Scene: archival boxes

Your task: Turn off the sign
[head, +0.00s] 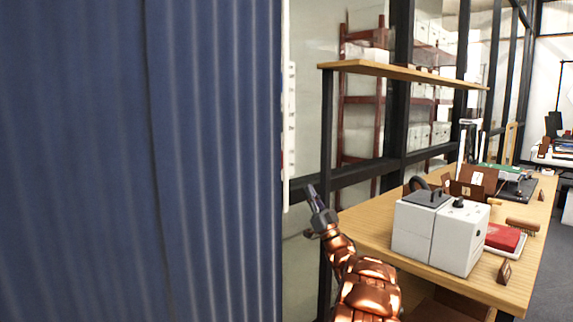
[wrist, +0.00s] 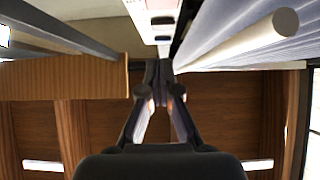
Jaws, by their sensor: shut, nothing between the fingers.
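A narrow white upright panel (head: 290,135) with small dark marks shows beside the blue curtain in the head view; it may be the sign, seen nearly edge-on. My gripper (head: 312,190) is shut and empty, just right of the panel's lower end, pointing up and left. In the wrist view the closed fingers (wrist: 159,68) point at a gap below a white piece with grey parts (wrist: 160,20). I cannot tell whether this piece belongs to the sign. No lit face or switch can be made out clearly.
A large blue ribbed curtain (head: 140,160) fills the left. A wooden desk (head: 370,225) holds a white-grey box device (head: 440,235), a red book (head: 503,236) and clutter. A wooden shelf (head: 400,70) hangs above it. A white rod (wrist: 240,45) runs close right of the fingers.

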